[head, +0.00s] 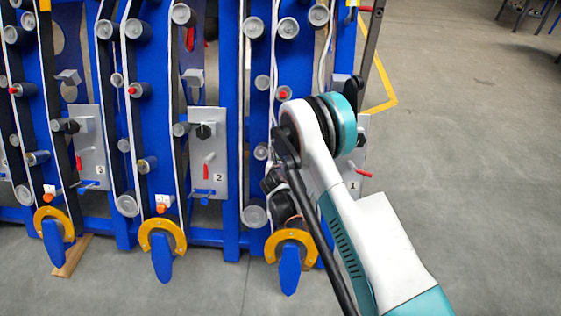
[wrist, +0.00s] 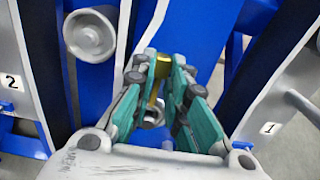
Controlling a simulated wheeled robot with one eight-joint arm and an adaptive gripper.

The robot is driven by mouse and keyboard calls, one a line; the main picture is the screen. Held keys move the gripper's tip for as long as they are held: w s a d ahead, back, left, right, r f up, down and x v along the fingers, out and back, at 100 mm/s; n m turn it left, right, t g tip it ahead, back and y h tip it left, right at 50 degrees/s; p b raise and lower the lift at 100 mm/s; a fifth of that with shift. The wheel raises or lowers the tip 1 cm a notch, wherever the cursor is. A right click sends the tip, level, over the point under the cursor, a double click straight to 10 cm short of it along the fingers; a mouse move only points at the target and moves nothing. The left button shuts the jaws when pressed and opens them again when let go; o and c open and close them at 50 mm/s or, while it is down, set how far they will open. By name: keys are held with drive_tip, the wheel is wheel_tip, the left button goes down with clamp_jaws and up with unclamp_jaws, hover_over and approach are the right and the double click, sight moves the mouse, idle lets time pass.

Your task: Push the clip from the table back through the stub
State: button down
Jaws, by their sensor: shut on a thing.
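My gripper (wrist: 160,76) is in the wrist view, its teal-padded fingers on either side of a brass-coloured piece (wrist: 154,88). The fingers are closed around this piece, in front of a blue panel (wrist: 205,22). A grey round end shows just below the piece, between the fingers. I cannot tell whether the piece is the clip or the stub, and no separate clip is clear. In the head view my gripper is mostly hidden by my arm, at the row beside plate 1.
A grey roller (wrist: 90,34) is left of my gripper in the wrist view. Numbered plate 2 (head: 206,178) has a black knob and red lever. Yellow collars with blue tips (head: 162,250) stand along the chassis bottom. The floor (head: 470,150) to the right is open.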

drive_tip(key=shift+s+f, duration=0.2)
drive_tip(key=shift+f, duration=0.05)
idle(2.1)
drive_tip(key=shift+w, duration=0.1)
idle(1.3)
idle(1.4)
drive_tip(key=s+d+r+p, duration=0.1)
drive_tip(key=d+r, duration=0.2)
drive_tip(key=r, duration=0.4)
drive_tip(key=s+d+r+m+h, duration=0.1)
drive_tip(key=d+r, duration=0.2)
drive_tip(key=r, duration=0.4)
drive_tip(key=s+d+r+p, duration=0.1)
drive_tip(key=d+r, duration=0.3)
drive_tip(key=r, duration=0.3)
drive_tip(key=s+d+r+m+h+b, duration=0.2)
drive_tip(key=s+d+r, duration=1.1)
drive_tip(key=shift+r+g, duration=0.2)
drive_tip(key=shift+g, duration=0.1)
